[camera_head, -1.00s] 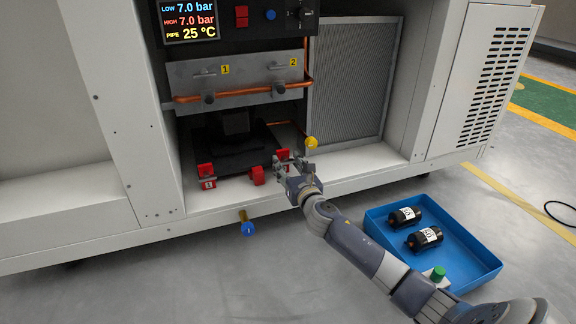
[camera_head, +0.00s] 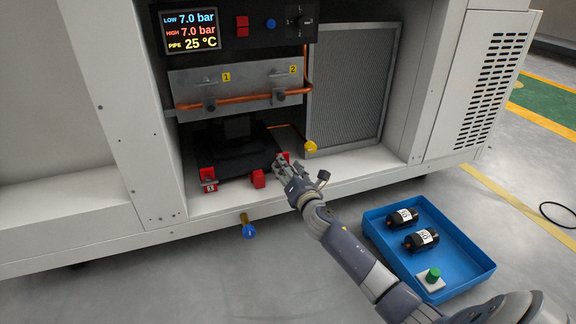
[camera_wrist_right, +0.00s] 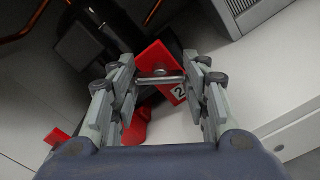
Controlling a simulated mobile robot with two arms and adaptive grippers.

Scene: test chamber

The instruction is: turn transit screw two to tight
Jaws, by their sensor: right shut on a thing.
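Transit screw two (camera_wrist_right: 160,79) shows in the right wrist view as a metal crossbar with a round centre over a red bracket (camera_wrist_right: 154,60). A white label "2" (camera_wrist_right: 178,93) is on the bracket's lower part. My right gripper (camera_wrist_right: 160,78) is shut on the screw's crossbar, one finger at each end. In the head view my right gripper (camera_head: 280,161) covers most of this red bracket, and the screw cannot be made out there. Whether the screw is tight cannot be told. My left gripper is not in view.
Other red brackets (camera_head: 208,173) (camera_head: 258,179) stand by the black compressor base (camera_head: 225,160). A yellow cap (camera_head: 310,147) is close right of the gripper. A blue-capped valve (camera_head: 249,231) juts from the front edge. A blue tray (camera_head: 462,284) holds black cylinders (camera_head: 403,217).

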